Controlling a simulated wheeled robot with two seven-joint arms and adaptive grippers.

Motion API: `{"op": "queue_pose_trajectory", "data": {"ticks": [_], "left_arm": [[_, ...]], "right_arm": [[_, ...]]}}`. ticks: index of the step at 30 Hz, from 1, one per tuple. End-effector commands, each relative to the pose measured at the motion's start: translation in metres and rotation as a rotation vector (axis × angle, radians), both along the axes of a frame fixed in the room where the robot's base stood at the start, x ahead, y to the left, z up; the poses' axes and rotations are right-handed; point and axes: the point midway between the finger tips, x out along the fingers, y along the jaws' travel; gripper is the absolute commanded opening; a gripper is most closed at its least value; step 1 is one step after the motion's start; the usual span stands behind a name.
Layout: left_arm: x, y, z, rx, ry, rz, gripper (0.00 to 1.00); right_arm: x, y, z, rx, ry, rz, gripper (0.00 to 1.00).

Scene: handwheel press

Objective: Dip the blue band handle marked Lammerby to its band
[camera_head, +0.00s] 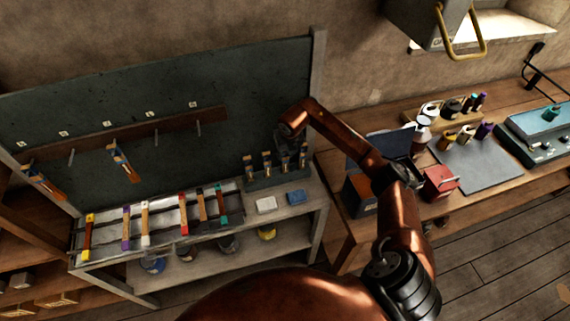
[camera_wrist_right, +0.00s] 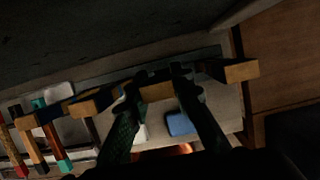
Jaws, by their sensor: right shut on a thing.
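Several upright wooden handles (camera_head: 267,166) stand in a dark rack (camera_head: 262,183) at the right end of the grey bench. My right gripper (camera_wrist_right: 157,90) is over this rack, its fingers on both sides of one wooden handle (camera_wrist_right: 158,93), and shut on it. Other handle ends (camera_wrist_right: 232,70) stand on either side. In the head view that gripper is hard to make out against the dark board. Two orange-brown handles with blue parts hang on the board, one at mid-left (camera_head: 122,162) and one at far left (camera_head: 42,181). No Lammerby mark is readable. My left gripper is out of view.
Several colour-ended handles (camera_head: 145,224) lie across a metal tray (camera_head: 106,241) on the bench. A white block (camera_head: 266,204) and a blue block (camera_head: 296,197) lie before the rack. Pots (camera_head: 229,244) stand on the lower shelf. A wooden table (camera_head: 345,226) with a red box (camera_head: 439,184) is right.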

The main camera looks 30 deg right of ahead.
Motion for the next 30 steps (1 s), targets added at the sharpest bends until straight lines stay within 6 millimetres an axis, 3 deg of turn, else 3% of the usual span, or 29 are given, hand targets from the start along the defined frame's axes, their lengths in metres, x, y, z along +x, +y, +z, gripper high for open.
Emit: {"op": "queue_pose_trajectory", "data": {"ticks": [30], "left_arm": [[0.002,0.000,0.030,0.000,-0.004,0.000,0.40]], "right_arm": [[0.000,0.000,0.058,0.000,-0.001,0.000,0.04]]}}
